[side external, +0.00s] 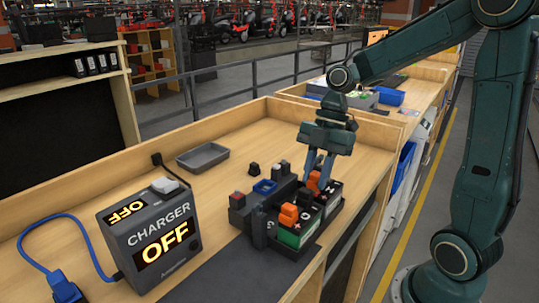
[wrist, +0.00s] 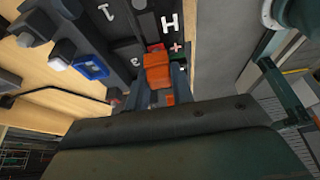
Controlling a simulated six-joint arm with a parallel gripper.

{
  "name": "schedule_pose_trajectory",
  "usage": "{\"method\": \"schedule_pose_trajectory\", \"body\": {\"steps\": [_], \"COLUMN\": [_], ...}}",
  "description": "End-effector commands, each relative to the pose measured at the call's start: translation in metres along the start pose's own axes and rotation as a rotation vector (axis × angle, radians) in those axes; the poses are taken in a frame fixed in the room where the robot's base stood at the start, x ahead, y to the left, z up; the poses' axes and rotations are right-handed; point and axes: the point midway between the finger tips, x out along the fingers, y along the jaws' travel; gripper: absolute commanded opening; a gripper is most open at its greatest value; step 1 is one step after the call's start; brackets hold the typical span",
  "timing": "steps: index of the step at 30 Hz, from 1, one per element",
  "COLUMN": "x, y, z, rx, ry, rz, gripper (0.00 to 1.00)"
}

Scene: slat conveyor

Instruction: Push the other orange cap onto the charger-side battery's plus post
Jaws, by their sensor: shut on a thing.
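My gripper (side external: 318,182) is shut on an orange cap (side external: 313,183), low over the far part of the dark battery holder (side external: 262,222). The held cap also shows in the wrist view (wrist: 158,72), between the fingers; whether it touches a post is hidden. Another orange cap (side external: 288,213) sits on top of the nearer, charger-side battery (side external: 293,238), which has a green label and a red plus mark. The far battery (side external: 329,198) has a dark top with white lettering and stands beside it. The posts cannot be seen clearly.
The charger (side external: 152,238) reads OFF at the left, with a blue cable (side external: 65,222). A grey tray (side external: 203,156) lies behind. A blue square part (side external: 264,187) and a red-topped block (side external: 237,199) stand by the holder. A wooden rim bounds the bench.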

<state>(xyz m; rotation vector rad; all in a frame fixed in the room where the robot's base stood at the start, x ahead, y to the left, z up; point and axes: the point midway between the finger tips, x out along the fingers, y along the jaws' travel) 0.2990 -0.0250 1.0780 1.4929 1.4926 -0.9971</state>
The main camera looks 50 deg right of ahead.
Motion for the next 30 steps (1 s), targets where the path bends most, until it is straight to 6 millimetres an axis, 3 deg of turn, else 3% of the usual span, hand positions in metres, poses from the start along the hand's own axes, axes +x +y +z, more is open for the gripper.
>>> {"method": "schedule_pose_trajectory", "body": {"steps": [25, 26, 29, 30], "x": [0.014, 0.014, 0.014, 0.014], "y": [0.000, 0.000, 0.000, 0.000], "z": [0.005, 0.005, 0.005, 0.005], "rx": [-0.001, -0.002, -0.001, -0.001], "ry": [0.000, 0.000, 0.000, 0.000], "rz": [0.000, 0.000, 0.000, 0.000], "gripper": [0.03, 0.27, 0.47, 0.49]}}
